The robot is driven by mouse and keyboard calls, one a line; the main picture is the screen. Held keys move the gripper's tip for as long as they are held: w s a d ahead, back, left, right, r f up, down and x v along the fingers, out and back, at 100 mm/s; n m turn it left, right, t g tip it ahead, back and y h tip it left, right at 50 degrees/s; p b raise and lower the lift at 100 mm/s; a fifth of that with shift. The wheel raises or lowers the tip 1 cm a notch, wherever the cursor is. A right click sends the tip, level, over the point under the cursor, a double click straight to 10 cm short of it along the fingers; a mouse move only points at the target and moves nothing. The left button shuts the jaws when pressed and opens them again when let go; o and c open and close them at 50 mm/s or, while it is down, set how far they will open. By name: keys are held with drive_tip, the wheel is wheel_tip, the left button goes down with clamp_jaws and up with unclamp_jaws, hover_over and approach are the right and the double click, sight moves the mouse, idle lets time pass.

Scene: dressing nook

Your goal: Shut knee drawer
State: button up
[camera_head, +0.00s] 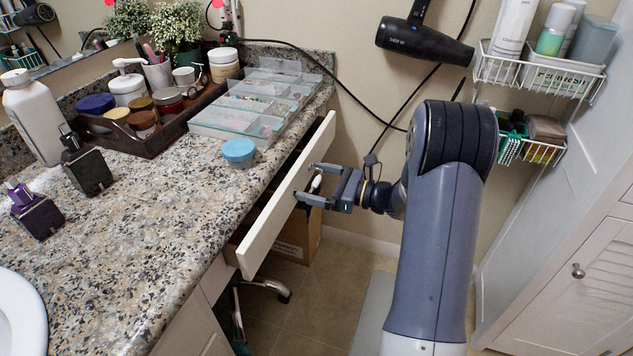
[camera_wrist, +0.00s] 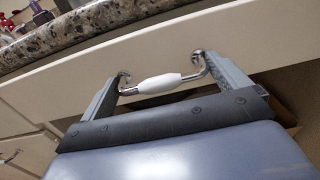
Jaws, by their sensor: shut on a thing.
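The knee drawer (camera_head: 270,222) under the granite counter is pulled partly out, its pale front standing away from the counter edge. Its handle (camera_wrist: 160,83) has a white middle and shiny metal ends, and runs across between my fingers in the wrist view. My gripper (camera_head: 310,184) is at the outer face of the drawer front, shut on the handle with one finger at each end of it. The drawer front also fills the upper part of the wrist view (camera_wrist: 255,38). The drawer's inside is mostly hidden by the counter and the front.
The counter (camera_head: 150,215) holds a clear organizer (camera_head: 235,122), a blue-lidded jar (camera_head: 239,151), a tray of jars and dark bottles. A cardboard box (camera_head: 297,235) and a chair foot (camera_head: 275,288) are below the drawer. A hair dryer (camera_head: 420,42) and wire baskets hang behind my arm.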

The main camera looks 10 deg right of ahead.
sight(302, 179)
drive_tip(key=shift+c, duration=1.3)
drive_tip(key=x, duration=0.4)
drive_tip(key=shift+a+p, duration=0.15)
drive_tip(key=shift+p, duration=0.15)
drive_tip(key=o, duration=1)
drive_tip(key=shift+w, duration=0.1)
drive_tip(key=p+v, duration=0.2)
drive_tip(key=v, duration=0.8)
drive_tip(key=shift+s+d, duration=0.25)
